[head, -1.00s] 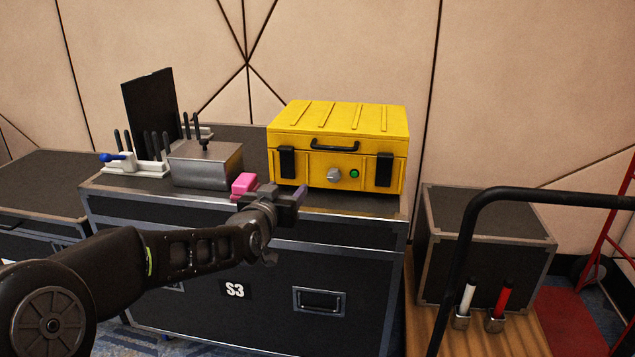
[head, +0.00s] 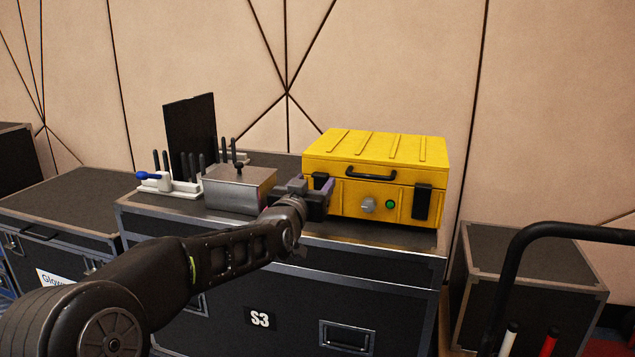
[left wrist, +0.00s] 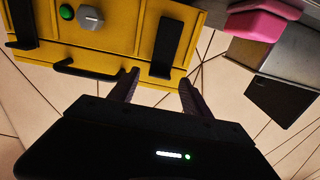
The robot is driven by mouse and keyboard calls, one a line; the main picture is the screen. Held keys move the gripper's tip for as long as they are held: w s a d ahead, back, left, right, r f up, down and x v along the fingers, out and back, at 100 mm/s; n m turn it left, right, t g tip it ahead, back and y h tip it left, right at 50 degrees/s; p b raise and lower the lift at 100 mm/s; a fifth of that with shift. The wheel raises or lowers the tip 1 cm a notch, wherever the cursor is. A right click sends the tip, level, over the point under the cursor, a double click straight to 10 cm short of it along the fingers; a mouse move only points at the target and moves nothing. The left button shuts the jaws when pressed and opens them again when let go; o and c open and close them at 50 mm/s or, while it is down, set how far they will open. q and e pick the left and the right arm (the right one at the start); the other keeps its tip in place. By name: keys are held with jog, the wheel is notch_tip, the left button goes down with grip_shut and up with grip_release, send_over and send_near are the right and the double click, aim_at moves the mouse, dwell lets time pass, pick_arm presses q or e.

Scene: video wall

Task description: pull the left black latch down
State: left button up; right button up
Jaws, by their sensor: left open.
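The yellow case (head: 376,154) sits closed on a black flight case. Its left black latch (head: 319,180) is partly hidden by my gripper in the head view. In the left wrist view, which is turned upside down, that latch (left wrist: 166,46) lies flat against the case front. My left gripper (head: 324,190) is open at the left end of the case front. In the wrist view its fingertips (left wrist: 160,81) are on either side of the latch's upper end, with nothing clearly held; contact cannot be told. My right gripper is not in view.
The right latch (head: 422,202), handle (head: 371,173), grey knob (head: 368,205) and green button (head: 390,204) are on the case front. A metal box (head: 238,190) stands left of the case. A pink object (left wrist: 262,24) is near the gripper. A cart handle (head: 560,232) rises at right.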

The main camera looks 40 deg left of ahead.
aim_at(318, 178)
pick_arm(q)
jog(key=shift+x, duration=1.55)
jog(key=shift+c, duration=0.5)
grip_shut()
